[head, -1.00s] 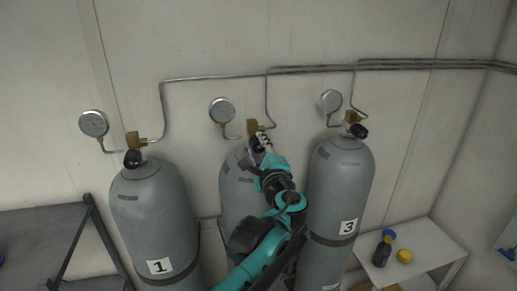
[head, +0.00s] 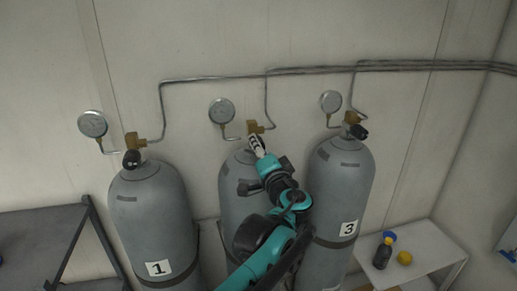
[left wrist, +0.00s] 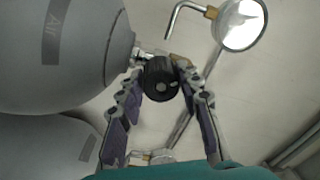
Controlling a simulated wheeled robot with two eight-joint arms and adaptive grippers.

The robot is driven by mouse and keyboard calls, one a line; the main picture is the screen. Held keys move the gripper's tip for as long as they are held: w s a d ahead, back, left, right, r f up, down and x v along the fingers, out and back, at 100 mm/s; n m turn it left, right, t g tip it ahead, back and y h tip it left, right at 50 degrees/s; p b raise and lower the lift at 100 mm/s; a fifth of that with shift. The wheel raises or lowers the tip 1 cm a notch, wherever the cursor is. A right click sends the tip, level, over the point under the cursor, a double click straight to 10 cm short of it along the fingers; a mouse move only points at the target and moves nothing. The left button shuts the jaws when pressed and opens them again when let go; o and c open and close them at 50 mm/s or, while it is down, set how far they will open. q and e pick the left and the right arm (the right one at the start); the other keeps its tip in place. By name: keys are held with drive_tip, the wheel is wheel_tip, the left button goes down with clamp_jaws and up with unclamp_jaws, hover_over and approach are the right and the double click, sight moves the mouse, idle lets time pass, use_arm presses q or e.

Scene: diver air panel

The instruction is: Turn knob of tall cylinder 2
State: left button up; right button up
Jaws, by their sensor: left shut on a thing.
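The middle tall grey cylinder (head: 232,190), between those labelled 1 and 3, has a brass valve (head: 255,127) on top; my arm hides its number. My left gripper (head: 257,146) is at this valve, with my arm rising from below in the head view. In the left wrist view, the black round knob (left wrist: 160,79) sits between the fingers of my left gripper (left wrist: 162,84), which are shut on its sides. The knob is mostly hidden behind the gripper in the head view. My right gripper is not in view.
Cylinder 1 (head: 150,215) and cylinder 3 (head: 340,185) stand close on either side. Round gauges (head: 221,111) and thin pipes (head: 310,70) run along the wall behind.

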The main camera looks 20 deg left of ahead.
use_arm(q)
drive_tip(key=n, duration=0.6)
drive_tip(key=shift+n+g, duration=0.3)
drive_tip(key=shift+n, duration=0.1)
drive_tip(key=shift+f, duration=0.1)
drive_tip(key=o, duration=1.2)
drive_tip(key=shift+c, duration=0.2)
drive_tip(key=v, duration=1.2)
drive_tip(key=shift+d, duration=0.1)
